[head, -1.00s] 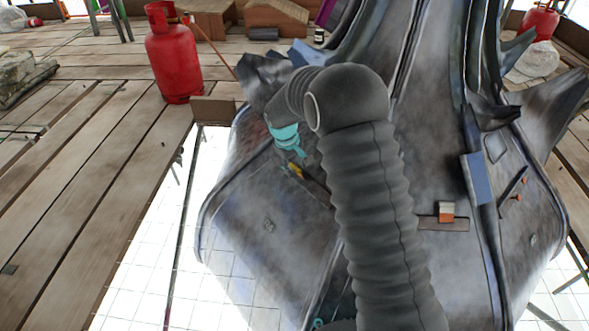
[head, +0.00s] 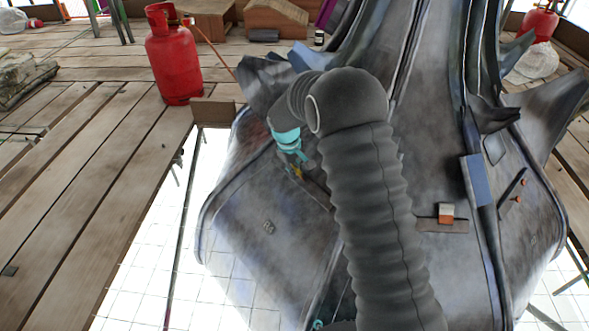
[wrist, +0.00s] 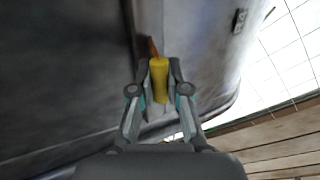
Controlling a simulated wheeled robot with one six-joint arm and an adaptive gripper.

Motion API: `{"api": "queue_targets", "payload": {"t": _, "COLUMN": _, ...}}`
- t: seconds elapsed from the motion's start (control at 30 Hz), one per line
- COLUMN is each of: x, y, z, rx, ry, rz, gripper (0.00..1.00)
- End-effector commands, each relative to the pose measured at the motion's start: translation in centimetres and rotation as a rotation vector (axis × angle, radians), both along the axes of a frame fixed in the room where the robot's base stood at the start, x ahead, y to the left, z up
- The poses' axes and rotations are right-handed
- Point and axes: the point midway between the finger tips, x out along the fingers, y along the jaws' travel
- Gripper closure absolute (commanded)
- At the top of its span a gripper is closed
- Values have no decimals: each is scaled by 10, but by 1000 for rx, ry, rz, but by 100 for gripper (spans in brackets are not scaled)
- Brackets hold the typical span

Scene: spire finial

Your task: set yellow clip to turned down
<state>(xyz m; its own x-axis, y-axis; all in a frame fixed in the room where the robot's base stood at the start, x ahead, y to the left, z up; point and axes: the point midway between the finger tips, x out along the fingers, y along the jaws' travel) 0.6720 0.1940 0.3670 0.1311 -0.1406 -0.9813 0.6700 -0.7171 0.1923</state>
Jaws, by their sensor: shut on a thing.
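The yellow clip (wrist: 158,80) is in the middle of the wrist view, on the grey metal face of the spire. My gripper (wrist: 159,75) has a finger on each side of it and is shut on it. A brown strip shows just beyond the clip's far end. In the head view only a small bit of the yellow clip (head: 297,171) shows below my gripper (head: 299,166). My arm hides part of the metal around it, and the clip's exact tilt is hard to tell.
The grey metal spire (head: 270,220) fills the middle. An orange and white clip (head: 446,213) sits on a strip to the right, and a blue-grey plate (head: 476,180) is beside it. A red gas cylinder (head: 173,55) stands on the plank deck (head: 90,150). An open gap lies left of the spire.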

Motion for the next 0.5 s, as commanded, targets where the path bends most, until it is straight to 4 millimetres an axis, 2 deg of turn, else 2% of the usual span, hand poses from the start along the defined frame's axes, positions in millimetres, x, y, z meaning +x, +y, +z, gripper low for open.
{"api": "queue_targets", "payload": {"t": 0.2, "x": 5, "y": -5, "z": 8, "rx": 75, "ry": 68, "rz": -4, "gripper": 100}}
{"api": "queue_targets", "payload": {"t": 0.5, "x": 15, "y": -16, "z": 6, "rx": 256, "ry": 235, "rz": -5, "gripper": 100}}
